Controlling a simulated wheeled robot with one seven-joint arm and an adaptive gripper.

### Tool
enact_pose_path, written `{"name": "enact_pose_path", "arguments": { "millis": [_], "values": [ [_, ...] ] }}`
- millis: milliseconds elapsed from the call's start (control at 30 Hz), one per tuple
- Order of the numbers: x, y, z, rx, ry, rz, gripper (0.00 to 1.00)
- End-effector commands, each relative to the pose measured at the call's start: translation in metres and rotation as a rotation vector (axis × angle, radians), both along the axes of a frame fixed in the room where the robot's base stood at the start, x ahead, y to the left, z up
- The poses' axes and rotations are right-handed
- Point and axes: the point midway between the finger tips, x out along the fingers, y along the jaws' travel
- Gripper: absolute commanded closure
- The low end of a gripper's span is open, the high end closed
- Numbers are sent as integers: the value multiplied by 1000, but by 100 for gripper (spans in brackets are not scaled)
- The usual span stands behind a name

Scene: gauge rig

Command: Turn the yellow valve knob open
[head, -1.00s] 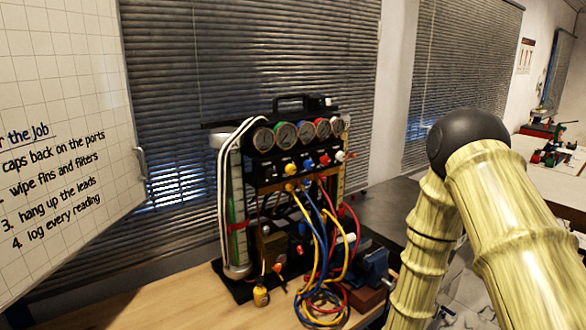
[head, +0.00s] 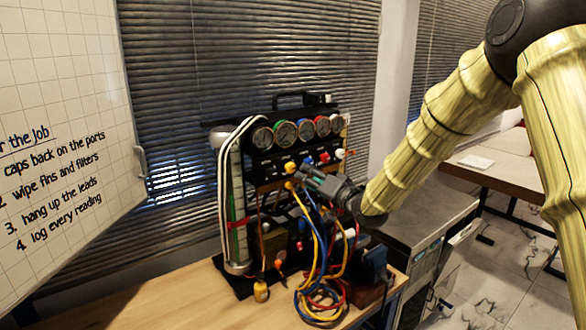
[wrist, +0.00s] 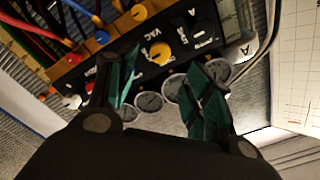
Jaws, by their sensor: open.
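The yellow valve knob (head: 290,167) is on the black manifold panel, below the row of round gauges. In the wrist view the yellow knob (wrist: 161,53) sits beside the "VAC" label, between the lines of my two fingers. My gripper (head: 308,178) is in front of the panel, to the right of and slightly below the knob. In the wrist view my gripper (wrist: 167,68) is open, with teal fingers apart and nothing between them. I see no contact with the knob; the exact gap cannot be told.
Blue (head: 307,163) and red knobs (head: 324,158) sit right of the yellow one. Yellow, blue and red hoses (head: 320,270) hang below the panel onto the wooden bench (head: 170,296). A whiteboard (head: 60,130) stands at left. A blue vise (head: 373,265) is at right.

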Motion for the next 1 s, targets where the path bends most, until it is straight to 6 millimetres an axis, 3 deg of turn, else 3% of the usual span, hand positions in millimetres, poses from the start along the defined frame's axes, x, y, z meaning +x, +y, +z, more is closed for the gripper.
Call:
{"name": "enact_pose_path", "arguments": {
  "millis": [500, 967, 1000],
  "values": [
    [61, 45, 1, -3, 1, -1, 49],
    [70, 50, -1, -1, 1, -1, 49],
    [70, 50, -1, -1, 1, -1, 52]
  ]
}}
